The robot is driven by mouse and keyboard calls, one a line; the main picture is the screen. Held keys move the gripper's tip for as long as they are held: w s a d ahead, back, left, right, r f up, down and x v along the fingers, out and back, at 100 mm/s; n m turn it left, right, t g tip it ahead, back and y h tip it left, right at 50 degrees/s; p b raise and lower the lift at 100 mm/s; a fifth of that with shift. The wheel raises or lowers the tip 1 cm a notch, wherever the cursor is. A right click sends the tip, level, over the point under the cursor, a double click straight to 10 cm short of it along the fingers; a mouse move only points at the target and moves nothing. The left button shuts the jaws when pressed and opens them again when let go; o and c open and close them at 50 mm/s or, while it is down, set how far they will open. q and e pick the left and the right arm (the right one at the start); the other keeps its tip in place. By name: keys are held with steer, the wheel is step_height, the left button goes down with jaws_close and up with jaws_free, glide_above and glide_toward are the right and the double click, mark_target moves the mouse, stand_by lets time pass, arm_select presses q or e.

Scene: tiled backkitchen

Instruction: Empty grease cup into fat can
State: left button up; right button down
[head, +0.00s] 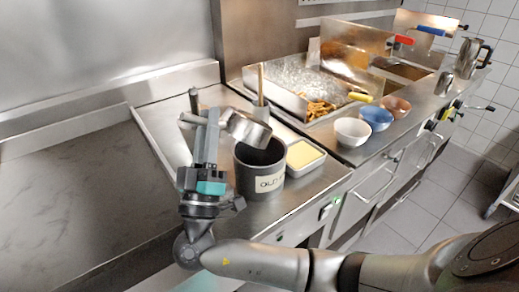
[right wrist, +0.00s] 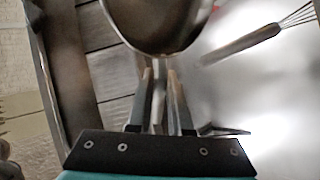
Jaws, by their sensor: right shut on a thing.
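My right gripper (head: 193,115) is shut on the handle of a small metal grease cup (head: 248,129). The cup is tilted and hangs over the mouth of the fat can, slightly above its rim. The fat can (head: 244,184) is a dark grey cylinder with a white label, standing on the steel counter. In the right wrist view the cup (right wrist: 160,28) is close up beyond the fingers (right wrist: 158,98), with a brownish area along its lower inside. How much it holds cannot be told. My left gripper is not in view.
A tray of pale yellow stuff (head: 303,155) stands right of the can. White (head: 352,132), blue (head: 376,118) and brown (head: 397,107) bowls stand farther right, near a fryer basin (head: 290,88) with fries. A whisk (right wrist: 270,30) lies on steel. The dark counter at left (head: 70,200) is clear.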

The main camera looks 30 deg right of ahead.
mark_target(224, 121)
stand_by(0.3)
steer(key=d+r+m+g+p, duration=0.1)
steer(key=m+g+p, duration=0.1)
steer(key=p, duration=0.2)
steer(key=d+r+m+g+h+p, duration=0.1)
steer(key=d+r+m+g+p, duration=0.1)
steer(key=p, duration=0.2)
steer(key=shift+w+r+p, duration=0.1)
steer(key=shift+r+p, duration=0.2)
steer(key=shift+d+f+m, duration=0.1)
steer(key=shift+m, duration=0.3)
steer(key=shift+f, duration=0.25)
steer(key=shift+r, duration=0.1)
